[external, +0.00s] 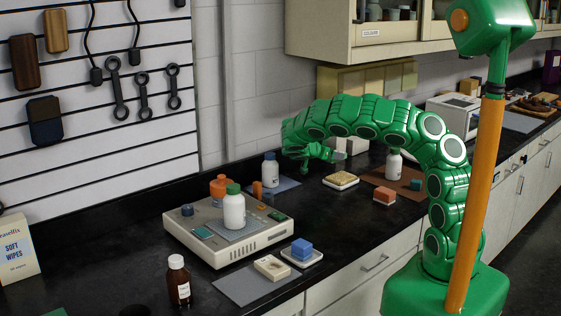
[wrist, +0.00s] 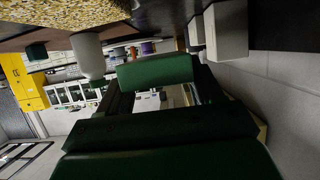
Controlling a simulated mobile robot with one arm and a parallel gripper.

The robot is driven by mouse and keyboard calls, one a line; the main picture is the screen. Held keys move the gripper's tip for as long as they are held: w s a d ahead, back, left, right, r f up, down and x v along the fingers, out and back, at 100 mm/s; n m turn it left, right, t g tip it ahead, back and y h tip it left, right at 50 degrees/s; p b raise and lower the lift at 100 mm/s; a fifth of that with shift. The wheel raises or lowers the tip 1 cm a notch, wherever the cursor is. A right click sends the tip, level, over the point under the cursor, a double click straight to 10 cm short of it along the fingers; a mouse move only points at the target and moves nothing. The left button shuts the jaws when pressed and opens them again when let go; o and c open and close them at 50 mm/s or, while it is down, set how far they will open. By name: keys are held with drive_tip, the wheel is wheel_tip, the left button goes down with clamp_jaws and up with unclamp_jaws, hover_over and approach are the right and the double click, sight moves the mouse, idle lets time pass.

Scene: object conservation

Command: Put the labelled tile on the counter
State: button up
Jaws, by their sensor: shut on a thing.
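My gripper (external: 335,155) is raised above the counter (external: 330,215), near the back wall. In the wrist view its dark fingers (wrist: 157,85) stand on either side of a green block-like piece (wrist: 157,70), and they are shut on it. No label shows on this piece, so I cannot tell whether it is the labelled tile. A cream tile with a brown mark (external: 271,267) lies on a grey mat at the counter's front left.
A white bottle with a green cap (external: 234,210) stands on a beige device (external: 250,240). A speckled slab on a white dish (external: 341,180) lies below my gripper.

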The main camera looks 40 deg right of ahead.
drive_tip(key=shift+w+f, duration=0.15)
drive_tip(key=shift+f, duration=1.55)
drive_tip(key=shift+f, duration=0.65)
drive_tip(key=o, duration=1.3)
drive_tip(key=shift+r, duration=0.15)
drive_tip(key=shift+w+a+r, duration=0.1)
drive_tip(key=shift+r, duration=0.5)
drive_tip(key=v, duration=1.1)
drive_tip(key=shift+a+r, duration=0.1)
drive_tip(key=shift+a, duration=0.2)
